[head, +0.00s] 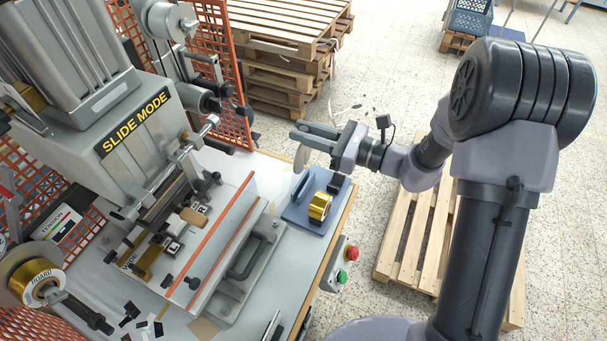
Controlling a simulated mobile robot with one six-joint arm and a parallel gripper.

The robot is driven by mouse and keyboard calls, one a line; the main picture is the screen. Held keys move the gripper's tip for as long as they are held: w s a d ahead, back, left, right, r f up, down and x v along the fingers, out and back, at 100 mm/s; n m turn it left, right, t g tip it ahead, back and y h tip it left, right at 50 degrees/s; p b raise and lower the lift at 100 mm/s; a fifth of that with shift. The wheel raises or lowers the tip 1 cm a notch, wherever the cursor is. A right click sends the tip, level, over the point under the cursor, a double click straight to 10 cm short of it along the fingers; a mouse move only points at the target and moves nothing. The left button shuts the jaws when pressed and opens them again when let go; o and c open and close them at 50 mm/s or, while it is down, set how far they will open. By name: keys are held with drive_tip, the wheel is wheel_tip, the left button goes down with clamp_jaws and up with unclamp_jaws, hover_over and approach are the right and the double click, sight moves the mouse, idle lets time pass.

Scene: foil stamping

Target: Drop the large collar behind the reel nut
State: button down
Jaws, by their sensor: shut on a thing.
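My gripper (304,134) is above the blue tray on the table's right side. It is shut on a pale round disc (303,158), which looks like the large collar and hangs edge-on below the fingers. The disc is in the air, apart from the tray. The blue tray (295,213) holds a gold foil roll (320,206) and a small dark part (337,184) at its far right. I cannot tell whether that dark part is the reel nut. Small details are hard to make out.
The grey stamping machine (135,130) fills the left, with a foil reel (36,280) on its lower-left spindle. Orange mesh guards (222,50) stand behind. A red and green button box (340,265) is at the table's right edge. Pallets (285,75) stand on the floor.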

drive_tip(key=b+v, duration=0.1)
drive_tip(key=v, duration=0.8)
drive_tip(key=shift+b, duration=0.35)
